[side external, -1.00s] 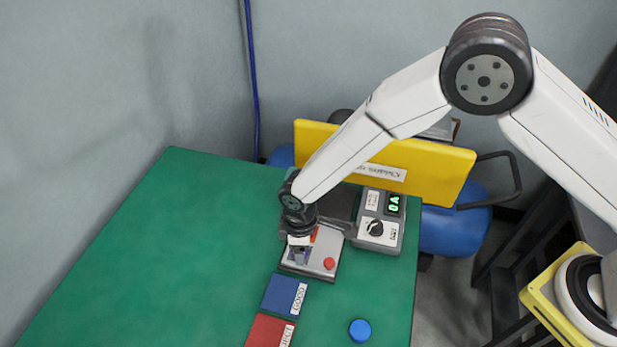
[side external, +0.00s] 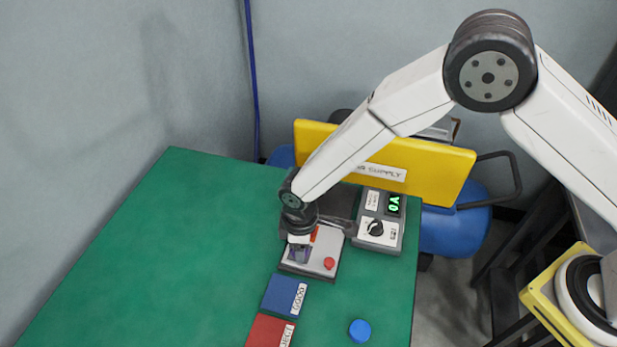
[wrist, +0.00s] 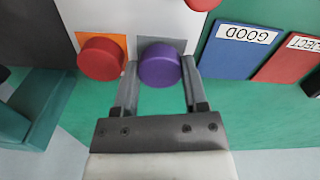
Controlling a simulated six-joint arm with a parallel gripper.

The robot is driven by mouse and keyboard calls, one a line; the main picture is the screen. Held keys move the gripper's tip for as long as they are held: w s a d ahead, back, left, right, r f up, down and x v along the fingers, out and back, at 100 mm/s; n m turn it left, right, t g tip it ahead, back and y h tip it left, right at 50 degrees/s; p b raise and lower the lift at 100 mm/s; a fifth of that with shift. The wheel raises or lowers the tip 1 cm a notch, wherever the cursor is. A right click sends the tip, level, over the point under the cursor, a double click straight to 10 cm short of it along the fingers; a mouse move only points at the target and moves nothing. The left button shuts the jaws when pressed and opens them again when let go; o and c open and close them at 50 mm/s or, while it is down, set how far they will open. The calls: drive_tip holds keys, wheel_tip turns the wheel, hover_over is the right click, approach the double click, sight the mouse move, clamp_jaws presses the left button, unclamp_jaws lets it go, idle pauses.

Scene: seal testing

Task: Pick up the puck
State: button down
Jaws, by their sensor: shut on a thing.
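A purple puck (wrist: 159,66) sits between the two fingers of my gripper (wrist: 158,80) in the wrist view, one finger against each side. It is over a grey square on the light test plate (wrist: 140,17). I cannot tell whether it touches the plate. In the side external view my gripper (side external: 300,250) is low over the left part of the plate, and the puck is small and mostly hidden by the fingers. A red puck (wrist: 101,60) stands on an orange square just left of the purple one in the wrist view. A blue puck (side external: 360,330) lies alone on the green table.
A blue GOOD pad (side external: 281,292) and a red REJECT pad (side external: 268,332) lie in front of the plate. A red button (side external: 329,263) is on the plate. A grey control box (side external: 379,235) and a yellow panel (side external: 440,168) stand behind. The table's left side (side external: 160,250) is clear.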

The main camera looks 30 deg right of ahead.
drive_tip(key=shift+r, duration=0.7)
drive_tip(key=s+d+r, duration=0.7)
drive_tip(key=s+r, duration=0.4)
drive_tip(key=s, duration=0.1)
drive_tip(key=shift+s, duration=0.1)
drive_tip(key=shift+a, duration=0.15)
